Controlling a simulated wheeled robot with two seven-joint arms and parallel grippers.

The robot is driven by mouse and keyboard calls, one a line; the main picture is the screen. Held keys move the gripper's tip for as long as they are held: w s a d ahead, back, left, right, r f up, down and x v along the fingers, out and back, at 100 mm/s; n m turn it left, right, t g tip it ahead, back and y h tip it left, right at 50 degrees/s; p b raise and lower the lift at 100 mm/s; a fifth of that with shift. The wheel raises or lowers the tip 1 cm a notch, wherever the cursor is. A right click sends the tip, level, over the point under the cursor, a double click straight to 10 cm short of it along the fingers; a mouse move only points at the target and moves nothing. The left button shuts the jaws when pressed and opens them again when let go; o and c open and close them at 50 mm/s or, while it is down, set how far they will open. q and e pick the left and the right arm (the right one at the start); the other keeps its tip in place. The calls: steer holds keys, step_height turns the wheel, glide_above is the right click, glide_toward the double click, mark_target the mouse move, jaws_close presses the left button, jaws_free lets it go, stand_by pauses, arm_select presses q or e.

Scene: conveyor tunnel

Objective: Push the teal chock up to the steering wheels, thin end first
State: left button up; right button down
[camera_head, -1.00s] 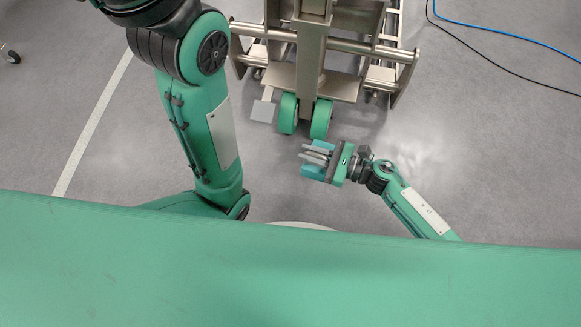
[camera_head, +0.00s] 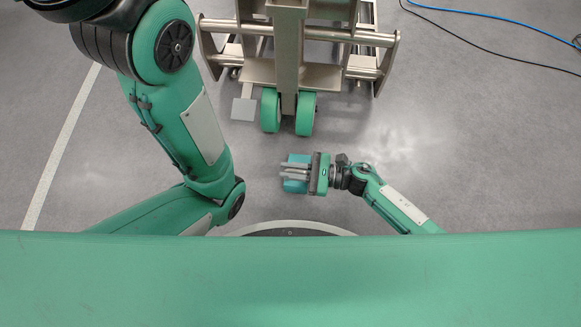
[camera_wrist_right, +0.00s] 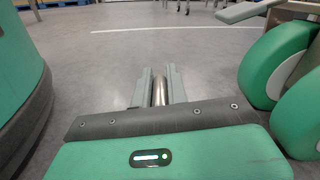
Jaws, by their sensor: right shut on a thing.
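The teal chock (camera_head: 293,187) lies below the steering wheels in the head view, with a gap of floor between them. My right gripper (camera_head: 294,173) reaches across it from the right and is shut on it. The fingers cover its middle, and I cannot tell which end is thin. The two green steering wheels (camera_head: 270,110) stand side by side under the metal frame; they also show at the right of the right wrist view (camera_wrist_right: 275,62). There, my right gripper (camera_wrist_right: 159,85) has a shiny metal bar between its fingers. My left gripper is outside the view.
A metal frame (camera_head: 290,48) stands behind the wheels, with a small grey plate (camera_head: 244,109) to their left. A blue cable (camera_head: 480,14) and a black one lie at the upper right. The floor right of the wheels is clear.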

steer(key=shift+f, duration=0.2)
steer(key=shift+w, duration=0.25)
steer(key=shift+w+d+b, duration=0.15)
steer(key=shift+w+b, duration=0.5)
steer(key=shift+w, duration=0.3)
steer(key=shift+w+d+b, duration=0.15)
steer(key=shift+w+b, duration=0.5)
steer(key=shift+w, duration=0.3)
steer(key=shift+f, duration=0.15)
steer(key=shift+f+b, duration=0.2)
steer(key=shift+b, duration=0.35)
steer(key=c, duration=1.3)
jaws_free()
steer(key=shift+f, duration=0.1)
